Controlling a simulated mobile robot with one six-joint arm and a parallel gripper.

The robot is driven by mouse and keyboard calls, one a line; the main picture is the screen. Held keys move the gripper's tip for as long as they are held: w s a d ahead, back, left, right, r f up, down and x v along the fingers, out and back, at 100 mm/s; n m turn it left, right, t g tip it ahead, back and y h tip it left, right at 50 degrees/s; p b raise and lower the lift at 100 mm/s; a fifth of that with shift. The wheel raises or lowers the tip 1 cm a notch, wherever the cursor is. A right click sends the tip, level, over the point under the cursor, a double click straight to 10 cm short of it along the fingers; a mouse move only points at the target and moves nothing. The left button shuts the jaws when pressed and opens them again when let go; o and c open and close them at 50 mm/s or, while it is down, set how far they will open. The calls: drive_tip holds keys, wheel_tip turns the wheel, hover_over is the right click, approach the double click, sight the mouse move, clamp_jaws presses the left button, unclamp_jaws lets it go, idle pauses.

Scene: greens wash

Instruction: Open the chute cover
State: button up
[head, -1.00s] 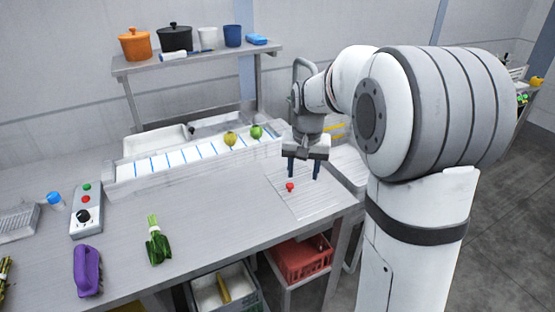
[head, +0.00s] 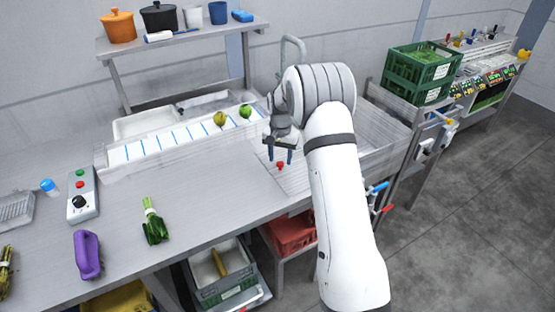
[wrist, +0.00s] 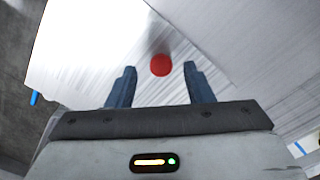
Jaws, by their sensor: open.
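The chute cover (head: 298,183) is a flat grey metal panel at the right end of the steel counter, and it appears to lie shut. A small red knob (head: 280,165) stands on it. My gripper (head: 280,157) points down over the knob with its two dark blue fingers apart and empty. In the wrist view the knob (wrist: 161,65) shows just beyond the fingertips, roughly centred between them. I cannot tell how far above the cover the fingertips are. The chute below the cover is hidden.
A shallow trough (head: 160,146) with blue marks runs along the counter's back, with two round greens at its right end. A tap (head: 296,48) rises behind my gripper. A control box (head: 82,195), a purple object (head: 87,255) and leafy greens (head: 154,227) lie to the left.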

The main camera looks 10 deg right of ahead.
drive_tip(key=shift+f, duration=1.05)
drive_tip(key=shift+c, duration=0.2)
clamp_jaws()
